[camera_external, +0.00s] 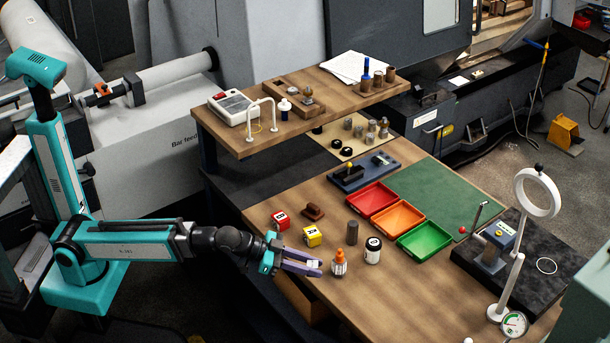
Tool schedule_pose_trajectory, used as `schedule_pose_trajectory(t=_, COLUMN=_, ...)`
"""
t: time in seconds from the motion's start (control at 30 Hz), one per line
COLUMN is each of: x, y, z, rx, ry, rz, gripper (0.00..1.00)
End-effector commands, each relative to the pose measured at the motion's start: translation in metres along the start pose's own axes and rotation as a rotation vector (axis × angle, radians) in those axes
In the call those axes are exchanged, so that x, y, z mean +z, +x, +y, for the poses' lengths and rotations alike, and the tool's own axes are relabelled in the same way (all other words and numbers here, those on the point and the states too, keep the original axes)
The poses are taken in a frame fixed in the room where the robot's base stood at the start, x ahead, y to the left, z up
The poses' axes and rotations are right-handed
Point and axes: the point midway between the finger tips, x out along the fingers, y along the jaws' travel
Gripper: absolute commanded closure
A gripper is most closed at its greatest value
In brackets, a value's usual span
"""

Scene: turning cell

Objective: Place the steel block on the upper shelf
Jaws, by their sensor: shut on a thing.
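My gripper (318,267) is low over the near left edge of the wooden bench. Its purple fingers are shut on a small pale grey piece (313,264), which appears to be the steel block; the fingers hide most of it. The fingertips are close to a bottle with an orange cap (339,264); I cannot tell whether they touch. The upper shelf (322,113) is the raised wooden board behind the bench.
The shelf carries a device with a red part (233,107), a white arch (262,114), a wooden holder (290,88), papers (357,68) and brown cylinders. Near my gripper stand a yellow cube (312,236), a red cube (280,220), a dark cylinder (352,233) and a jar (373,251).

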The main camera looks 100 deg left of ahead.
Motion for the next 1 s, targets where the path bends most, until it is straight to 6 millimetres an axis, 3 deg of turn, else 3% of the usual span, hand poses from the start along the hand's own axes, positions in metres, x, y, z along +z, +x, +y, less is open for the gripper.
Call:
schedule_pose_trajectory(t=0.27, x=-0.0123, y=-0.0005, z=0.0068, rx=0.073, ry=0.029, rz=0.001, gripper=1.00)
schedule_pose_trajectory(t=1.0, x=-0.0139, y=-0.0013, z=0.0071, rx=0.086, ry=0.036, rz=0.001, gripper=1.00)
